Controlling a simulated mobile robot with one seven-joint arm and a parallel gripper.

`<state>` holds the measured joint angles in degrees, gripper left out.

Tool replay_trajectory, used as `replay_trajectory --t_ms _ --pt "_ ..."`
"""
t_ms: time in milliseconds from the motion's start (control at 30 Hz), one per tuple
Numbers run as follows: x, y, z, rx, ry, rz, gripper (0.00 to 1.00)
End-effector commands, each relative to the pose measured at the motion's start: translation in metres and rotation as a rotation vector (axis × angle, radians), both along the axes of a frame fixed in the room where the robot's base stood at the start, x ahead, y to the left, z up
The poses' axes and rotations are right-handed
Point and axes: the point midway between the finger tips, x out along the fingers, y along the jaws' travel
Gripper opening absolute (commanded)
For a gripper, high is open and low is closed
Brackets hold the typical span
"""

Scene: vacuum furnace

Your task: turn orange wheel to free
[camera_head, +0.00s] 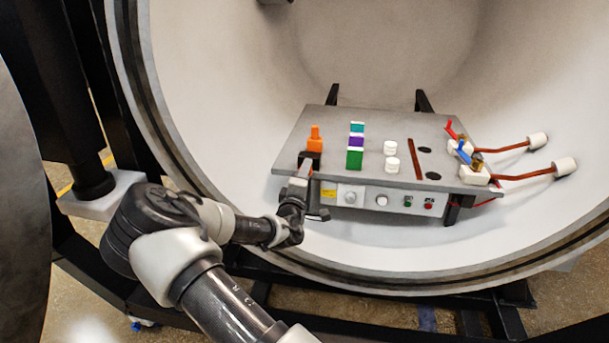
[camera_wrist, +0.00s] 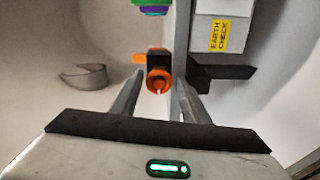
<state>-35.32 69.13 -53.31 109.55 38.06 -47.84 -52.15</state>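The orange wheel (camera_wrist: 159,80) shows end-on in the wrist view as a round orange face with a small pale mark, by a black block. In the head view an orange part (camera_head: 315,140) stands at the left end of the grey panel, with a black piece in front of it. My gripper (camera_head: 301,170) is at the panel's left front edge. In the wrist view my gripper (camera_wrist: 160,84) is open, one finger on each side of the wheel, with narrow gaps visible. Whether the fingers reach past the wheel's face is unclear.
The grey panel (camera_head: 384,134) sits inside the round chamber (camera_head: 240,110). It carries green, purple and teal blocks (camera_head: 355,158), white cylinders (camera_head: 391,164) and front buttons (camera_head: 429,204). Copper rods (camera_head: 520,175) stick out right. A yellow label (camera_wrist: 218,36) is close to the wheel.

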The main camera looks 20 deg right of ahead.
Motion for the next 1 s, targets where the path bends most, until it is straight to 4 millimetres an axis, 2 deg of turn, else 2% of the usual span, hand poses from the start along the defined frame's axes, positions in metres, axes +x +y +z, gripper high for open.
replay_trajectory --t_ms 333,467,633,1000 --pt "0.001 0.001 0.001 0.001 -0.004 0.003 0.51" --pt "-0.007 0.007 0.002 0.001 -0.004 0.003 0.51" --pt "-0.032 0.026 0.002 0.000 -0.001 0.005 0.51" --pt "-0.107 0.075 0.002 0.000 -0.001 0.005 0.51"
